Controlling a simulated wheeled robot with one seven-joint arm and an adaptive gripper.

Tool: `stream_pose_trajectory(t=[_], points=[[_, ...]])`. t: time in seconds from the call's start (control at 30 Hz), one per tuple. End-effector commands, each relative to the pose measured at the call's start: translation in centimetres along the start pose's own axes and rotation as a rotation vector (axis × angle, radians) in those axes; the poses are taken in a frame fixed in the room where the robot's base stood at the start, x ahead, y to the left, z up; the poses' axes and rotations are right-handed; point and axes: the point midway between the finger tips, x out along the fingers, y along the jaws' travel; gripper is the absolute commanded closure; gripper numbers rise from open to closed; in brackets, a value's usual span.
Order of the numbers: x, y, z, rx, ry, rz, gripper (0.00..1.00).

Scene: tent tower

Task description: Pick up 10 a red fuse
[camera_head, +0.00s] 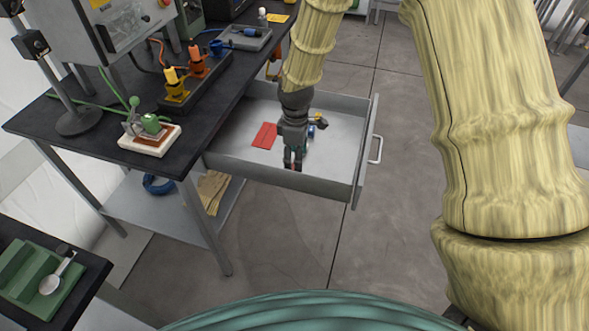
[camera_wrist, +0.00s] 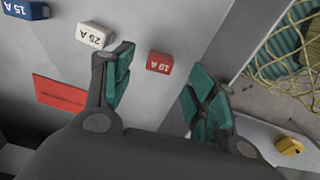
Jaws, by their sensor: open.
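The red 10 A fuse (camera_wrist: 159,62) lies on the drawer floor in the wrist view, lettering upside down. My gripper (camera_wrist: 158,85) is open, and the fuse shows in the gap between its two green-padded fingers, beyond their tips or level with them; the depth is hard to tell. In the head view my gripper (camera_head: 292,160) points down inside the open grey drawer (camera_head: 230,148). A bit of red shows by its fingertips there. A white 25 A fuse (camera_wrist: 95,35) lies just outside the left finger, and a blue 15 A fuse (camera_wrist: 25,9) lies farther left.
A flat red card (camera_head: 264,135) lies left of my gripper in the drawer. The drawer's walls surround my gripper, and the dark workbench (camera_head: 100,125) stands to the left.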

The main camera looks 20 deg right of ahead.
Motion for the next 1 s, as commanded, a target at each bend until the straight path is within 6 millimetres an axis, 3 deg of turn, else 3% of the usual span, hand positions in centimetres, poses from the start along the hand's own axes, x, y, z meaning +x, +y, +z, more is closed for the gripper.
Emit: stream_pose_trajectory(t=[0.4,0.8,1.0], points=[[4.3,0.0,-0.3,-0.002,-0.002,-0.002,0.43],[5.0,0.0,-0.3,-0.001,-0.001,-0.001,0.43],[5.0,0.0,-0.3,-0.001,-0.001,-0.001,0.79]])
